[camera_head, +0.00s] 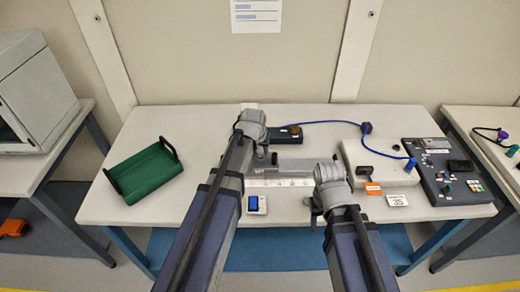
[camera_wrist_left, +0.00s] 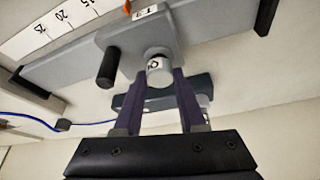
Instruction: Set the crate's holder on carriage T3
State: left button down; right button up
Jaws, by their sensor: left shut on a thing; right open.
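My left gripper (camera_head: 262,148) is over the rail in the middle of the table. In the left wrist view its two purple fingers (camera_wrist_left: 161,82) are shut on a small, pale round holder (camera_wrist_left: 159,72) with a dark mark on its end. The holder is right at the grey carriage (camera_wrist_left: 142,42), whose tag appears to read T3; I cannot tell whether it is seated. A black knob (camera_wrist_left: 108,68) sticks out of the carriage. The green crate (camera_head: 146,172) stands at the left of the table and looks empty. My right gripper (camera_head: 317,207) is open, in front of the rail's right part.
A scale strip (camera_head: 280,183) runs along the rail. A dark box (camera_head: 289,134) lies behind it, joined by a blue cable to a white box (camera_head: 378,160). A control panel (camera_head: 447,172) stands at the right. A blue-faced device (camera_head: 256,204) lies near the front edge.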

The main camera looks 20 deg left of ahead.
pick_arm(q)
jog(key=shift+f+b, duration=0.5)
jog(key=shift+f, duration=0.05)
dwell(0.4)
jog(key=shift+c, duration=2)
grip_release()
jog(key=shift+r, duration=0.1)
jog(key=p+v, duration=0.7)
jog(key=shift+s+r, duration=0.2)
jog(key=shift+r, duration=0.1)
